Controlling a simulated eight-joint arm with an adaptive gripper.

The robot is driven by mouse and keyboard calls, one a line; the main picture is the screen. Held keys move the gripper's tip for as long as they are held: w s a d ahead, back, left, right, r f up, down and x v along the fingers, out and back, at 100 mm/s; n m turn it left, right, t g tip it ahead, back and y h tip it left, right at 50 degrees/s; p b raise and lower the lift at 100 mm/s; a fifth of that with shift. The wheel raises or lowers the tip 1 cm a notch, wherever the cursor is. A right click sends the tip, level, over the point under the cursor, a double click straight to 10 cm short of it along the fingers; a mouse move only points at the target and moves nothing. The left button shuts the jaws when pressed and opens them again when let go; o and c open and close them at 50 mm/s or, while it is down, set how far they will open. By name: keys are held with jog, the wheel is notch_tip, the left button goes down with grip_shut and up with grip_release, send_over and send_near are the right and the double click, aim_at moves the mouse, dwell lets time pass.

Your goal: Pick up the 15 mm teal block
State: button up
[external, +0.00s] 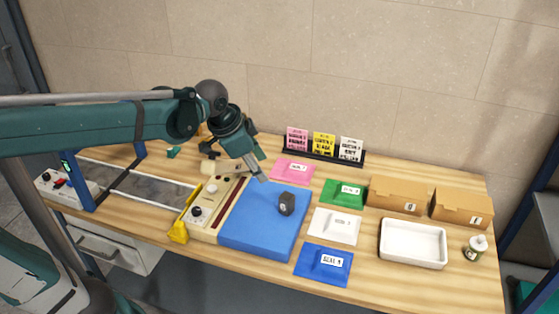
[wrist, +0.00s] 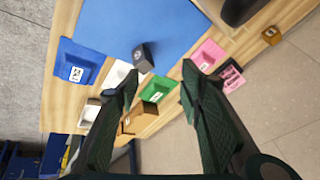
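A small teal piece (external: 173,152) lies on the wooden table at the back left in the external view, left of my gripper; its exact shape is too small to tell. It cannot be made out in the wrist view. My gripper (external: 262,176) hangs above the back edge of a blue mat (external: 255,225). In the wrist view my gripper (wrist: 159,70) has its two dark fingers spread apart with nothing held between them. A dark grey block (external: 287,203) with a pale mark stands on the mat, apart from my gripper; it also shows in the wrist view (wrist: 144,58).
A cream control panel (external: 205,205) with knobs borders the mat on the left. Pink (external: 291,171), green (external: 343,194), white (external: 334,226) and blue (external: 323,264) pads lie to the right. Beyond are cardboard boxes (external: 397,195), a white tray (external: 412,262) and a bottle (external: 475,247).

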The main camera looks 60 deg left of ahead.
jog(key=w+a+r+m+g+p, duration=0.1)
jog(key=w+a+p, duration=0.15)
jog(key=a, duration=0.75)
jog(key=w+a+r+m+g+p, duration=0.1)
jog(key=w+a, duration=0.2)
jog(key=a, duration=0.7)
jog(key=s+a+f+m+g+p, duration=0.1)
jog(key=a, duration=0.9)
jog(key=s+a+f+p, duration=0.1)
jog(key=a+f+p, duration=0.1)
jog(key=a, duration=0.8)
jog(key=s+a+f+m+p, duration=0.1)
jog(key=s+a+f, duration=0.3)
jog(key=a, duration=0.6)
jog(key=s+a+f+m+g+h+p, duration=0.1)
jog(key=s+a+f+p, duration=0.1)
jog(key=s+a+f, duration=0.3)
jog(key=s+a+f+m+g+p, duration=0.1)
jog(key=s+a+f, duration=0.3)
jog(key=s+a, duration=0.7)
jog(key=shift+a+f+h+p, duration=0.15)
jog(key=shift+a+p, duration=0.15)
jog(key=shift+a, duration=1.3)
jog(key=shift+a+f+h+p, duration=0.15)
jog(key=shift+a+p, duration=0.15)
jog(key=shift+a, duration=1.25)
jog(key=shift+s+a+f, duration=0.1)
jog(key=shift+s+a, duration=0.05)
jog(key=shift+f, duration=0.1)
jog(key=shift+f, duration=1.2)
